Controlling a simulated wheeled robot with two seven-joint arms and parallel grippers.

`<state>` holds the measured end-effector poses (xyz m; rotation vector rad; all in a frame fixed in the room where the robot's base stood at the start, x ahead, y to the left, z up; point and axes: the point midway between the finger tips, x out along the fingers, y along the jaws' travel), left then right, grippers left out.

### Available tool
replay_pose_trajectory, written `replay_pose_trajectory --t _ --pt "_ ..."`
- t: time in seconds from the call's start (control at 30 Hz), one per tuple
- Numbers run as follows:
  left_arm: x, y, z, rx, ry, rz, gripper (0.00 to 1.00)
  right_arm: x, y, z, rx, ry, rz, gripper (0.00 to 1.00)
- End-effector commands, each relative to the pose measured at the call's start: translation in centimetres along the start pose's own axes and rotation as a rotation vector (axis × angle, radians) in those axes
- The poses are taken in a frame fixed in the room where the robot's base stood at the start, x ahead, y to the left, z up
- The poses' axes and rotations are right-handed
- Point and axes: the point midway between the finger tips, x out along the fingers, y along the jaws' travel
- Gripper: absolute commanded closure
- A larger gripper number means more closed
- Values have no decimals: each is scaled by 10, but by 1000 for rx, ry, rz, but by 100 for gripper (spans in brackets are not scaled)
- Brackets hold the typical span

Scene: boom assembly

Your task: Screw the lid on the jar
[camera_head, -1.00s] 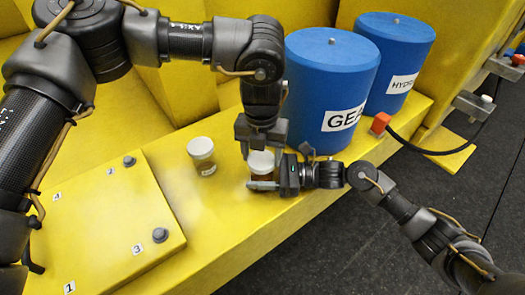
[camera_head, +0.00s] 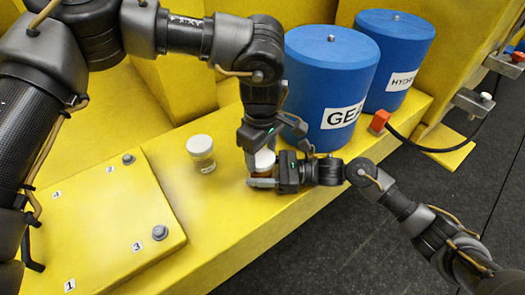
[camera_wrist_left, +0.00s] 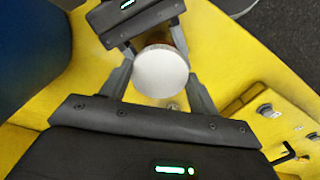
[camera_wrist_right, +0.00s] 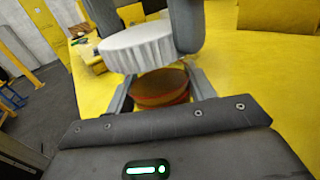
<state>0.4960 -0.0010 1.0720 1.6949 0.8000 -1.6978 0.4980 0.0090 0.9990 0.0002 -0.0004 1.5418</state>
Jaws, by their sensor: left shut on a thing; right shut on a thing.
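A small jar with brown contents (camera_wrist_right: 160,88) stands on the yellow ledge, partly hidden in the head view. My right gripper (camera_head: 262,177) comes in from the right and is shut around the jar's body. A white ridged lid (camera_wrist_right: 138,47) is above the jar's mouth, with a gap between them, and looks a little tilted and offset in the right wrist view. My left gripper (camera_wrist_left: 158,72) is above and shut on the lid. The lid's round white top (camera_wrist_left: 160,72) faces the left wrist camera.
A second jar with a white lid (camera_head: 201,152) stands to the left, apart from my grippers. Two blue drums (camera_head: 325,90) stand close behind on the right. A raised yellow plate with bolts (camera_head: 105,220) lies left. The ledge drops to a dark floor at front right.

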Motion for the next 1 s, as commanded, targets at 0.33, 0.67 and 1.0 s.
replay_pose_trajectory --t 0.33,0.67,1.0 --pt "0 0 -4 716 10 0 60 0 2 -2 1 2 6 100" --pt "-1 0 -5 803 11 1 60 0 3 -2 2 2 9 100" --pt "0 0 -3 804 7 1 17 0 2 -2 2 2 6 100"
